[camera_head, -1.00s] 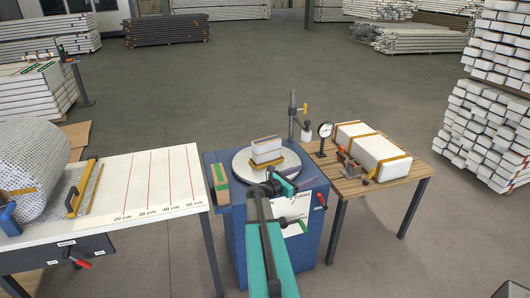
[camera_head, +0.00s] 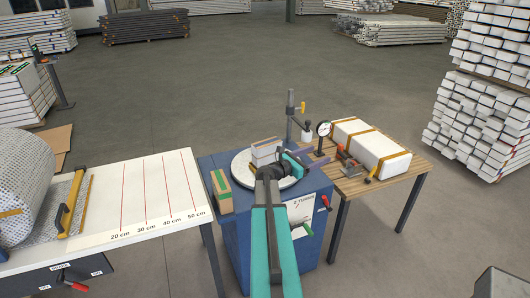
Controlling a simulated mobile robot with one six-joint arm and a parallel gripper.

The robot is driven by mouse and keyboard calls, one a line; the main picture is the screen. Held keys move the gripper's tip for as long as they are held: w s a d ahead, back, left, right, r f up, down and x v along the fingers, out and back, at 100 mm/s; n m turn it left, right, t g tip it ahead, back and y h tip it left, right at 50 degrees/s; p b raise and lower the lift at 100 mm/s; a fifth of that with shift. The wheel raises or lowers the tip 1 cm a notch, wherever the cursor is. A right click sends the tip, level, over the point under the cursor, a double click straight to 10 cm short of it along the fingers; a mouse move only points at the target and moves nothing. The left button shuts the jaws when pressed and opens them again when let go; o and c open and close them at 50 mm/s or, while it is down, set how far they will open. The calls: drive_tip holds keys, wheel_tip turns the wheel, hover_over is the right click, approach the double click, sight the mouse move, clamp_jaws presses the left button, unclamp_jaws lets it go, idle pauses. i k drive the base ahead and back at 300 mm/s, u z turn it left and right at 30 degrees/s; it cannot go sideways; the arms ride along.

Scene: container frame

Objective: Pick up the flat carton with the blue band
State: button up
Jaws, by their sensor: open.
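A small stack of flat white cartons (camera_head: 264,150) sits on the pale round turntable (camera_head: 241,172) on the blue cabinet. A dark band crosses the top carton. Its colour is hard to tell at this size, so I cannot be sure which carton has the blue band. My gripper (camera_head: 327,152) is open, its two purplish fingers pointing right, past the right side of the stack. Nothing shows between the fingers. My gripper's wrist hides the lower right part of the stack and part of the turntable.
A brown box with a green band (camera_head: 221,190) stands on the cabinet's left edge. A clamp post (camera_head: 290,115) and a dial gauge (camera_head: 323,130) stand behind and right. A wooden table (camera_head: 415,166) holds a long white package (camera_head: 372,148). A marked white table (camera_head: 150,200) is left.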

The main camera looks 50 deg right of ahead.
sight(263, 151)
drive_tip(key=i, duration=1.1)
drive_tip(key=u, duration=0.05)
